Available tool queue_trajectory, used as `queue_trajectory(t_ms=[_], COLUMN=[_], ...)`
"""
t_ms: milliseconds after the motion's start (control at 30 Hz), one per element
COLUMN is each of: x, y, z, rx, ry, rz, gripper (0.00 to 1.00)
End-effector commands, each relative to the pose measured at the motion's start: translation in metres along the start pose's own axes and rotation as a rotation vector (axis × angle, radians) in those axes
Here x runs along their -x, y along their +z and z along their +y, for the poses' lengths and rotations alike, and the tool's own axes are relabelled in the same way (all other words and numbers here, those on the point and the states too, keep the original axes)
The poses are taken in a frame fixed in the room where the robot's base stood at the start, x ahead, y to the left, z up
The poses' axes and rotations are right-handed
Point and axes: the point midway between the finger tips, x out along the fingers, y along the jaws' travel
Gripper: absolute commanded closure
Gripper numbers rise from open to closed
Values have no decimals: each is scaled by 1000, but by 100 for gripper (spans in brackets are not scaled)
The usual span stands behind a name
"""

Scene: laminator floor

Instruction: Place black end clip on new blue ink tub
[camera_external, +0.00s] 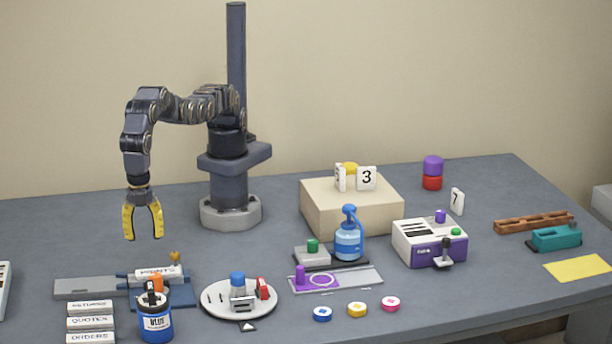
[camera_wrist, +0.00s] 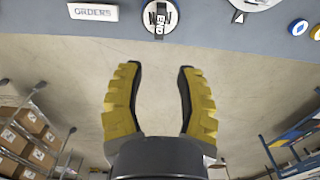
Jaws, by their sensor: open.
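The blue ink tub (camera_external: 156,324) stands upright near the table's front edge at the left, with a white label on its side. A black end clip (camera_external: 152,297) appears to rest on its top. In the wrist view the clip (camera_wrist: 159,20), marked END, lies across the round top of the tub, partly covering white lettering; the picture edge cuts it off. My gripper (camera_external: 143,236) is open and empty, pointing down well above the table, behind the tub. In the wrist view my gripper (camera_wrist: 159,67) shows only floor between its yellow fingers.
White label blocks (camera_external: 90,323) stand left of the tub. A grey and blue tool with an orange part (camera_external: 157,281) is close behind it. A round white tray (camera_external: 215,301) is close to its right. The space around my gripper is free.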

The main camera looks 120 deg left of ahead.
Motion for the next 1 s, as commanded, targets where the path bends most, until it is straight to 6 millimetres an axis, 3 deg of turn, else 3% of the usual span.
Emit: queue_trajectory(t_ms=[167,267,433,567,667,800,1000], x=[4,16,56,83,100,119,133], y=[-2,-6,-4,17,44,94,186], z=[-8,-34,-117,-186,-233,-290,-346], rx=[9,40,134,212,272,355,473], ry=[-1,-7,-13,-17,-19,-16,-5], rz=[0,-9,-19,-35,-51,-70,-94], gripper=[65,65,65,65,65,65,65])
